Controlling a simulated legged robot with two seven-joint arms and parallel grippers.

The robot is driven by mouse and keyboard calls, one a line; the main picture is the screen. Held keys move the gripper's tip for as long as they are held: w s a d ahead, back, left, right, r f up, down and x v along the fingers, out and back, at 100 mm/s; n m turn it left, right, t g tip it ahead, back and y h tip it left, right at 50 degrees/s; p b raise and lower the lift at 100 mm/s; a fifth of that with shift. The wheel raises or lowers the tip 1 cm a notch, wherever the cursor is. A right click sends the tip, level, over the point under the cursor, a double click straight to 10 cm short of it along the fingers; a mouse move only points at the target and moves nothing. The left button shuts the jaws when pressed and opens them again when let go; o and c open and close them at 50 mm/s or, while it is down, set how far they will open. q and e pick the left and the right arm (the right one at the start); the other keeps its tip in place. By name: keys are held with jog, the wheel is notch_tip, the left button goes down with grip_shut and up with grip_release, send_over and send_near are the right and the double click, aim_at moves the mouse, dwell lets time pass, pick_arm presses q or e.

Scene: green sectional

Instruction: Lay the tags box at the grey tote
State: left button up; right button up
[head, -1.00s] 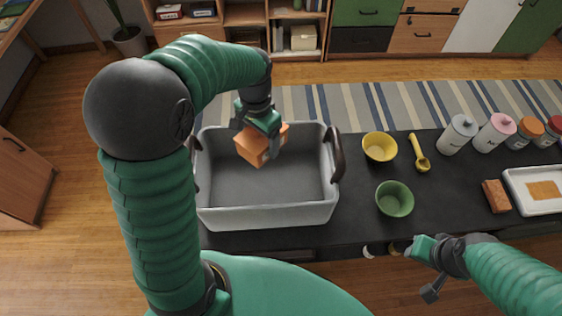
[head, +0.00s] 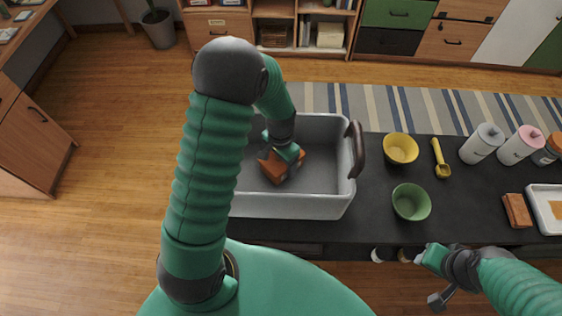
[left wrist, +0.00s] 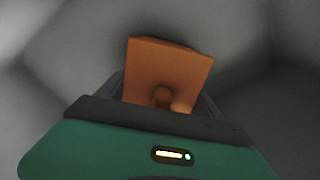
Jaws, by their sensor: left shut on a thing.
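The tags box is an orange-brown box (head: 276,168), seen inside the grey tote (head: 315,205) in the head view. My left gripper (head: 283,162) reaches down into the tote and is shut on the box. In the left wrist view the box (left wrist: 168,72) sits between the fingers, with blurred grey tote walls around it. I cannot tell whether the box touches the tote floor. My left arm hides the tote's left side. My right gripper (head: 432,278) is empty in front of the counter, its fingers spread apart.
The tote stands on a black counter (head: 375,222). To its right are a yellow bowl (head: 401,149), a green bowl (head: 411,202), a yellow scoop (head: 441,160), several canisters, a brown block (head: 517,210) and a white tray (head: 541,200).

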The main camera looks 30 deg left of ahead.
pick_arm(q)
jog(key=shift+w, duration=0.1)
jog(key=o, duration=1.1)
jog(key=shift+o, duration=1.2)
jog(key=shift+r, duration=0.15)
notch_tip(320, 180, up, 12)
jog(key=shift+f+p, duration=0.1)
jog(key=shift+p, duration=0.6)
